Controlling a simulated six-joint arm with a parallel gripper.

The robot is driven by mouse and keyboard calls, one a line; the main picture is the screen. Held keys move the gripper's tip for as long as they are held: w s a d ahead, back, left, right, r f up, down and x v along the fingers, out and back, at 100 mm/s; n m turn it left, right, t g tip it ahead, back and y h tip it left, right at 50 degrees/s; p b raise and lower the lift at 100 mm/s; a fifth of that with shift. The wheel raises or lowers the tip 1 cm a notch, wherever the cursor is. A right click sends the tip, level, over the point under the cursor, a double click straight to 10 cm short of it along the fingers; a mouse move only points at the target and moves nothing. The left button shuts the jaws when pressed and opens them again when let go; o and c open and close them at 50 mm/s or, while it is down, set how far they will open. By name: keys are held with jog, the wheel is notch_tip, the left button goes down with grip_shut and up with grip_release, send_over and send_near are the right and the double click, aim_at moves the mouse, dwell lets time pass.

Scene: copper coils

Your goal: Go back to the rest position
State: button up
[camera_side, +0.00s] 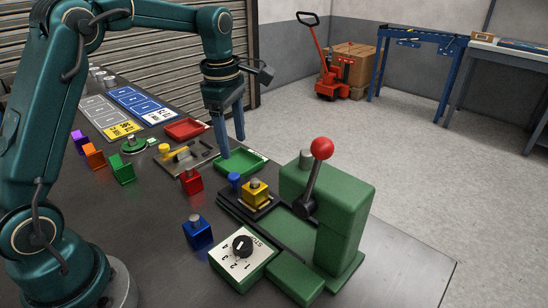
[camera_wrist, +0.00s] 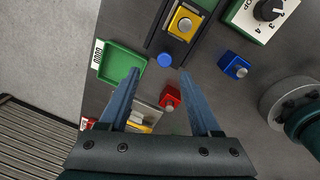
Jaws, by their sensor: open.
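My gripper (camera_side: 232,140) is open and empty, pointing down above the table near the green tray. In the wrist view the two blue fingers of my gripper (camera_wrist: 160,85) are spread well apart. The red block (camera_wrist: 169,98) shows between and below the fingers; in the side view the red block (camera_side: 191,181) stands on the table, apart from the gripper. The green tray (camera_side: 262,158) looks empty and lies just beyond the fingertips. It also shows at the left in the wrist view (camera_wrist: 100,72).
A green lever press (camera_side: 345,215) with a red knob stands at the right. A yellow block (camera_side: 254,195) sits in its fixture near a blue knob (camera_side: 234,181). A blue block (camera_side: 197,233) and a dial box (camera_side: 243,256) stand in front. Purple, orange and green blocks (camera_side: 122,168) stand left.

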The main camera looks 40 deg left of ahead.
jog(key=s+d+r+m+t, duration=0.3)
jog(key=s+d+r+m, duration=0.3)
jog(key=s+r+m, duration=0.3)
jog(key=s+d+f+m+t, duration=0.1)
jog(key=s+f+m, duration=0.5)
jog(key=s+m, duration=0.3)
jog(key=m, duration=0.4)
jog(key=shift+s+d+t, duration=0.2)
jog(key=shift+d+t, duration=0.1)
jog(key=shift+d, duration=0.1)
